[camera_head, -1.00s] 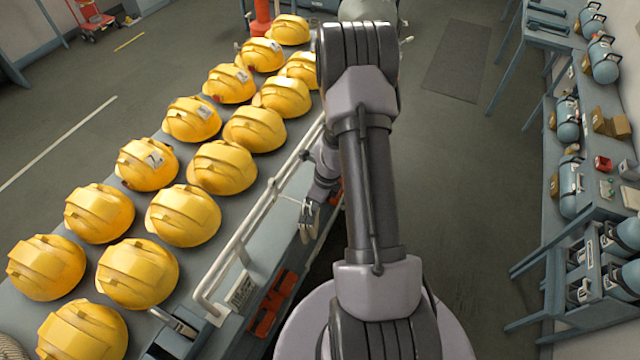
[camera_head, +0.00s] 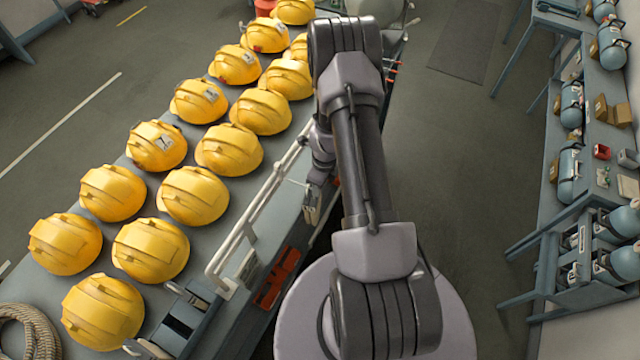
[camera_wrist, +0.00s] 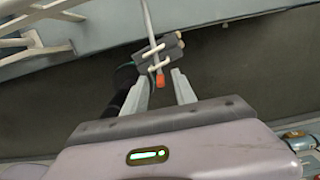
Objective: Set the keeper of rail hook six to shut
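A white rail (camera_head: 262,200) runs along the bench edge in the head view. Part of it also shows at the top left of the wrist view (camera_wrist: 40,20). In the wrist view a thin pale rod with an orange tip (camera_wrist: 160,80) hangs down past a small grey block (camera_wrist: 158,50) with pale pins. My gripper (camera_wrist: 161,92) is open, its two fingers on either side of the orange tip, with gaps visible. I cannot tell the depth between them. In the head view my gripper (camera_head: 313,205) is small beside the rail. No hook number is readable.
Yellow helmets (camera_head: 192,195) stand in rows on the grey bench left of the rail. A coiled rope (camera_head: 28,330) lies at lower left. Blue cylinders (camera_head: 570,170) sit on a rack at right. The floor (camera_head: 460,170) between bench and rack is clear.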

